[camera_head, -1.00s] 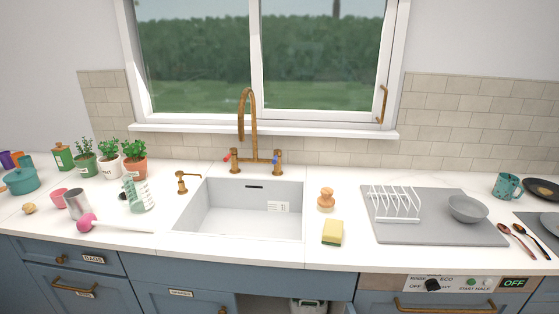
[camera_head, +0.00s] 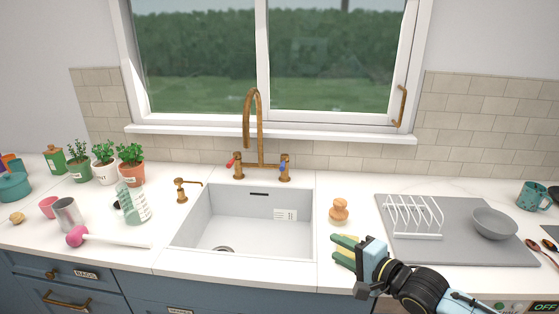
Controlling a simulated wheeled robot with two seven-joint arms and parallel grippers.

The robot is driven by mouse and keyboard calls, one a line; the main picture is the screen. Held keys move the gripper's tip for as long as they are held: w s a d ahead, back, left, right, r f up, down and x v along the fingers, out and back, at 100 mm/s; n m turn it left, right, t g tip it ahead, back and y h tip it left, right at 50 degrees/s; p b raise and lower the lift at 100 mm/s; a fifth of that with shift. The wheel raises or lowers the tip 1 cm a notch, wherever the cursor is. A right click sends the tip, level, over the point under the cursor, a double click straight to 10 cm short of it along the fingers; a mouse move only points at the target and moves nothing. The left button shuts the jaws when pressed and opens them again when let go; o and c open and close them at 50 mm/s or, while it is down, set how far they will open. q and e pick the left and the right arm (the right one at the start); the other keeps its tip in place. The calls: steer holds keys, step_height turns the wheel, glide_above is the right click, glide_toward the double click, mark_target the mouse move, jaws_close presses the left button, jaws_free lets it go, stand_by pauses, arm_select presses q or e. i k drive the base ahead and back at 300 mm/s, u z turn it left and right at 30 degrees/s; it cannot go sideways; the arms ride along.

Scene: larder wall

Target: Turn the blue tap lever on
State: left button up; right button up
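The brass tap (camera_head: 259,125) stands behind the white sink, with a red lever (camera_head: 233,160) on its left and a blue lever (camera_head: 283,162) on its right. The blue lever sits on top of the right valve, in plain sight with nothing touching it. My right gripper (camera_head: 338,248) is over the counter to the right of the sink, well in front of and below the blue lever. Its two green fingers are apart, with yellow of the sponge (camera_head: 350,248) showing between them. I cannot tell whether they touch the sponge. My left gripper is not in view.
An orange-brown wooden knobbed item (camera_head: 339,211) stands just behind my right gripper. A grey mat (camera_head: 460,250) with a white dish rack (camera_head: 414,215) and a bowl (camera_head: 494,223) lies to the right. A soap pump (camera_head: 182,190) stands left of the sink (camera_head: 240,225).

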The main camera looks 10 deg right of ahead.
mark_target(285, 158)
steer(key=i, duration=1.15)
